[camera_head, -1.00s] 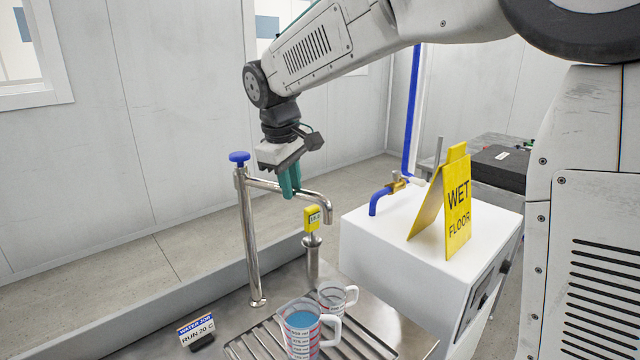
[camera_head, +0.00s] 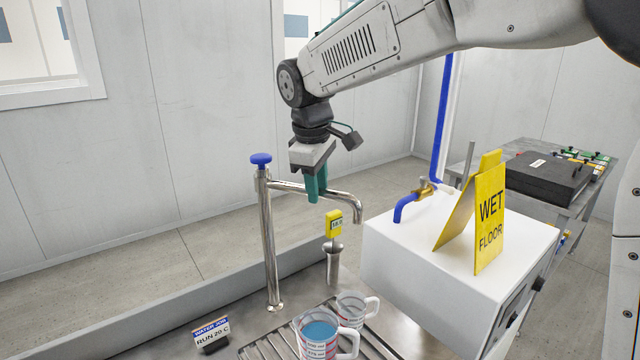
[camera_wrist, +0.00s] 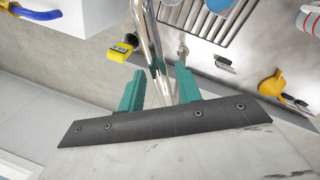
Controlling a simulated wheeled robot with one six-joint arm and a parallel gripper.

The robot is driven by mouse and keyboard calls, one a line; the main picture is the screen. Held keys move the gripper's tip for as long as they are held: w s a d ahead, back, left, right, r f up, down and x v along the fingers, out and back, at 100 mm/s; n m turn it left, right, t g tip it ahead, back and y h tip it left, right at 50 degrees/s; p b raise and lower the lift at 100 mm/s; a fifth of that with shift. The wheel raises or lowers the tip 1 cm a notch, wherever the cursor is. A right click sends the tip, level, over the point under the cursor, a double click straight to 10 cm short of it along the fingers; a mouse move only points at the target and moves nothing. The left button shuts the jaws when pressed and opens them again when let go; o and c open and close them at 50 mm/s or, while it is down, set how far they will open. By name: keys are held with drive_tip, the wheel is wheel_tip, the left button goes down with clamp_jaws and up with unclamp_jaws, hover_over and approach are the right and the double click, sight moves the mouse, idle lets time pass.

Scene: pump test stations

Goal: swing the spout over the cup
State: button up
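The chrome spout (camera_head: 345,193) runs right from a tall column with a blue knob (camera_head: 261,160), its tip bent down. A clear measuring cup with blue liquid (camera_head: 318,340) stands on the drain grate. A clear, apparently empty cup (camera_head: 351,309) stands behind it. The spout's tip appears higher and farther back than both cups; I cannot tell whether it is over either. My gripper (camera_head: 316,194) points down at the spout's middle. In the wrist view, its teal fingers (camera_wrist: 158,90) stand on either side of the spout pipe (camera_wrist: 150,40), with small gaps showing.
A yellow display on a metal stand (camera_head: 334,224) stands below the spout. A white box (camera_head: 410,255) at right carries a blue tap (camera_head: 405,205) and a yellow wet floor sign (camera_head: 490,215). A small label plate (camera_head: 211,333) stands at the grate's left.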

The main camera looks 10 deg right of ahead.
drive_tip(key=shift+d, duration=0.1)
wheel_tip(320, 180, up, 8)
drive_tip(key=s, duration=0.1)
drive_tip(key=shift+s+a+f, duration=0.15)
drive_tip(key=shift+a+f, duration=0.05)
drive_tip(key=shift+a, duration=0.2)
drive_tip(key=s+d+f+m, duration=0.4)
drive_tip(key=s+d, duration=0.3)
drive_tip(key=s, duration=0.3)
drive_tip(key=s+d+f+m, duration=0.4)
drive_tip(key=s+d, duration=0.3)
drive_tip(key=s, duration=0.4)
drive_tip(key=s+d+f+m+y, duration=0.1)
drive_tip(key=s+d+f+m, duration=0.3)
drive_tip(key=s+d, duration=0.3)
drive_tip(key=s, duration=0.4)
drive_tip(key=shift+g, duration=0.3)
